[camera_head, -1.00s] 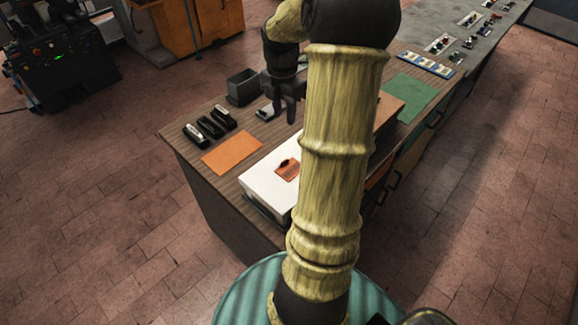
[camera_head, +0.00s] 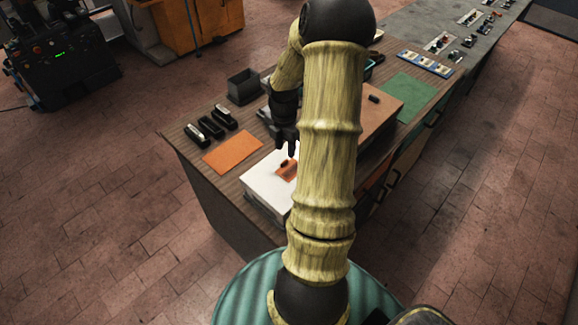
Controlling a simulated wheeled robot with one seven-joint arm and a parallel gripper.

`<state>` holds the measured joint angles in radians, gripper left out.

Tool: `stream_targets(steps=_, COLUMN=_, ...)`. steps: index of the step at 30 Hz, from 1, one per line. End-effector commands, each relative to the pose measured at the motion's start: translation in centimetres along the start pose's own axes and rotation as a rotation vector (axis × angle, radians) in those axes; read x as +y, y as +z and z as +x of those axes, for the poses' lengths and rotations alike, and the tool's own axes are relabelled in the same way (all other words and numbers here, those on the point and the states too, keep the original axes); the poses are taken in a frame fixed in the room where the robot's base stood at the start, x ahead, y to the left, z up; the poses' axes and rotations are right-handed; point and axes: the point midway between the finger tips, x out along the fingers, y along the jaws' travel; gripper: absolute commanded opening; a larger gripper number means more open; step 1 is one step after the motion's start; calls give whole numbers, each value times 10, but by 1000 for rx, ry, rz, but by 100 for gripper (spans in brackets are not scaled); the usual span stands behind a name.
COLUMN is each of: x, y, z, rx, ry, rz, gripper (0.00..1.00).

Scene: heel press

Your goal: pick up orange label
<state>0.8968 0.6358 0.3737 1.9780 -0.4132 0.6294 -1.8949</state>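A small orange label (camera_head: 287,171) with a dark knob-like piece on it lies on top of a white box (camera_head: 262,190) near the front of the workbench. My arm hides the box's right part. My gripper (camera_head: 285,151) points down just above and behind the label, with its fingers apart and nothing seen between them. I cannot tell whether a fingertip touches the label. A larger flat orange sheet (camera_head: 232,153) lies on the bench left of the box.
Several dark stapler-like tools (camera_head: 211,126) stand left on the wooden bench (camera_head: 207,176). A grey open bin (camera_head: 243,86) is behind them. A brown box (camera_head: 376,118) stands right of my arm, with a green mat (camera_head: 409,95) beyond it.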

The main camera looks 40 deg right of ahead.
Motion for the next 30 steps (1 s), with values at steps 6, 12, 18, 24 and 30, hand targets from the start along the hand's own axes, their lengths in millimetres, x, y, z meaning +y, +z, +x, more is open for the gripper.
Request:
stream_targets(steps=6, x=0, y=0, z=0, rx=0, ry=0, rz=1, gripper=33)
stream_targets(steps=12, x=0, y=0, z=8, rx=2, ry=-3, rz=2, gripper=33)
stream_targets(steps=18, x=1, y=-2, z=34, rx=4, ry=-4, rz=0, gripper=33)
stream_targets(steps=24, x=1, y=-1, z=51, rx=0, ry=-1, rz=0, gripper=33)
stream_targets(steps=30, x=1, y=-1, z=52, rx=0, ry=0, rz=1, gripper=33)
